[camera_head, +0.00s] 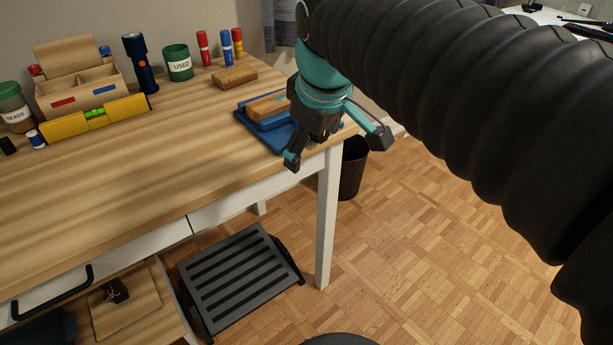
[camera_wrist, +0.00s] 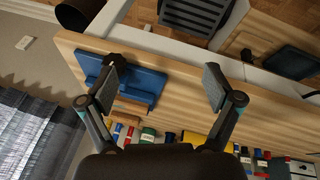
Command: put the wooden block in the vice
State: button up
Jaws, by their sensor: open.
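A blue vice (camera_head: 262,133) sits at the desk's right corner; the wrist view shows its blue body (camera_wrist: 146,82) left of centre. A light wooden piece (camera_head: 268,106) lies at the blue vice, partly hidden behind my gripper; I cannot tell whether it is clamped. A brown wooden block (camera_head: 234,78) lies flat on the desk just behind the vice. My gripper (camera_head: 337,148) is open and empty, above and in front of the vice at the desk's corner. In the wrist view its fingers (camera_wrist: 162,88) are spread wide, the left one overlapping the vice.
A torch (camera_head: 139,62), a green USED cup (camera_head: 178,63), upright markers (camera_head: 226,48), a yellow level (camera_head: 96,117) and a wooden organiser (camera_head: 78,80) stand along the back. The desk's middle is clear. A black bin (camera_head: 352,170) and footrest (camera_head: 240,280) are below.

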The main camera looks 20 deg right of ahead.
jog(key=s+f+m+t, duration=0.1)
jog(key=s+f+m, duration=0.5)
jog(key=s+f, duration=0.2)
notch_tip(320, 180, down, 2)
jog(key=shift+s+f+m, duration=0.25)
jog(key=shift+s+m, duration=0.05)
